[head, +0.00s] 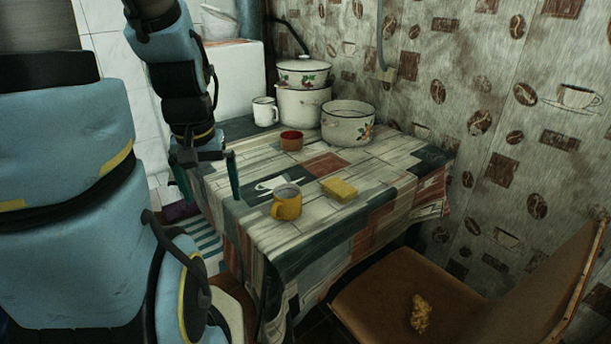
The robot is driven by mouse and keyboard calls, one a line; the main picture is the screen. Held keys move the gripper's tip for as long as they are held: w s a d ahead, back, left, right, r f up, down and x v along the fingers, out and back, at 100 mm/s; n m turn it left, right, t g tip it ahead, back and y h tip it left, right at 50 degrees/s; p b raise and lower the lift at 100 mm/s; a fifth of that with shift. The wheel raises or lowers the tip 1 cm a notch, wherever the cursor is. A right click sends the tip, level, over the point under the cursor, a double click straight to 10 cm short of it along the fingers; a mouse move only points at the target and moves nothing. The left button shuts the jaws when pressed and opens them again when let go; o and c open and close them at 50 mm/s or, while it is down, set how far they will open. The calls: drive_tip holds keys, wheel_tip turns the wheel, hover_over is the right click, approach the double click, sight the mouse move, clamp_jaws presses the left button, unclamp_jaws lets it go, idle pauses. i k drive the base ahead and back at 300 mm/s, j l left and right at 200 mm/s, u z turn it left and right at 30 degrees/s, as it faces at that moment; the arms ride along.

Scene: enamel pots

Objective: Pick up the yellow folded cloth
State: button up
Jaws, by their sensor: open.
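The yellow folded cloth (339,189) appears as a small, flat-topped rectangular block on the patterned tablecloth, near the table's front edge and right of the yellow mug (287,205). My gripper (210,190) hangs at the table's left edge, pointing down, with its two fingers apart and nothing between them. It is well to the left of the cloth, with the mug lying between them in the picture. The cloth is in plain view, with nothing covering it.
A red cup (292,141), a white mug (265,112), an open enamel pot (348,123) and stacked lidded pots (303,92) stand farther back. A brown chair (390,285) is at the front right, with a crumpled yellowish thing (420,313) on its seat. The tabletop right of the cloth is clear.

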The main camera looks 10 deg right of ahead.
sight(341, 192)
drive_tip(key=z, duration=1.55)
drive_tip(key=l+u, duration=0.1)
drive_tip(key=u, duration=0.3)
drive_tip(key=l+u, duration=0.1)
drive_tip(key=u, duration=0.3)
drive_tip(key=l+u, duration=0.15)
drive_tip(key=u, duration=0.25)
drive_tip(key=l+u, duration=0.1)
drive_tip(key=u, duration=0.35)
drive_tip(key=l+u, duration=0.15)
drive_tip(key=u, duration=0.25)
